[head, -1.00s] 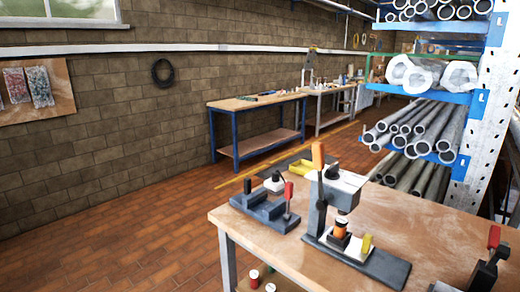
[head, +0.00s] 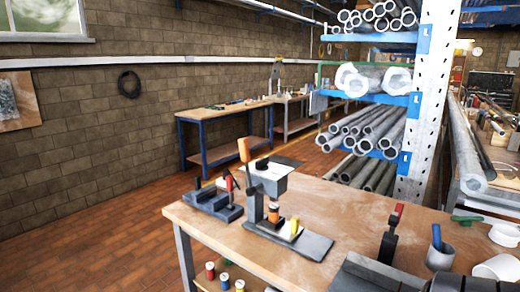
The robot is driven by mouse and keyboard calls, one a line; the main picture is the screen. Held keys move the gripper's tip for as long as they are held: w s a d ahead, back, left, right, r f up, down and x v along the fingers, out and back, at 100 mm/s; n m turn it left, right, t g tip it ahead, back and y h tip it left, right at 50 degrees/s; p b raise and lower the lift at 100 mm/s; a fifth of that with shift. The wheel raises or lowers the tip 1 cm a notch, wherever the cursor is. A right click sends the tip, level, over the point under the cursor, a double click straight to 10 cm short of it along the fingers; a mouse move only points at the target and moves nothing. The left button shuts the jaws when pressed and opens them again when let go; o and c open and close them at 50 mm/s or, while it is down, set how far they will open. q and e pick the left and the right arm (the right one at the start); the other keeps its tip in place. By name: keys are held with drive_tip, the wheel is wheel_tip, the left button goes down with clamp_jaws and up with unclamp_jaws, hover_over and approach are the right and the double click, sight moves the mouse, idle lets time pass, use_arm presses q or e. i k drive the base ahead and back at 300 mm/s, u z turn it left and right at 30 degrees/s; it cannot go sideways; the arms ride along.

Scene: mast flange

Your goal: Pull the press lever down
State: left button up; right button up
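The press (head: 268,182) stands on the wooden workbench (head: 350,215), left of the picture's middle. It has a grey head, a dark column and a dark base plate (head: 315,243). Its lever, with an orange handle (head: 244,150), points up, tilted slightly left, above the head. An orange and dark piece (head: 273,213) stands under the head. A yellow upright part (head: 295,228) is on the base beside it. Neither of my grippers shows in the head view, and nothing is touching the lever.
A dark clamp fixture (head: 213,202) with a red-tipped handle stands left of the press. A red-handled dark clamp (head: 390,235), a grey cup (head: 440,256) and white rings (head: 500,268) are to the right. Several spools (head: 225,280) sit below the bench. A pipe rack (head: 425,110) stands behind.

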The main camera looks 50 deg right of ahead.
sight(244, 148)
drive_tip(key=z, duration=1.35)
drive_tip(key=i, duration=0.1)
drive_tip(key=u, duration=0.25)
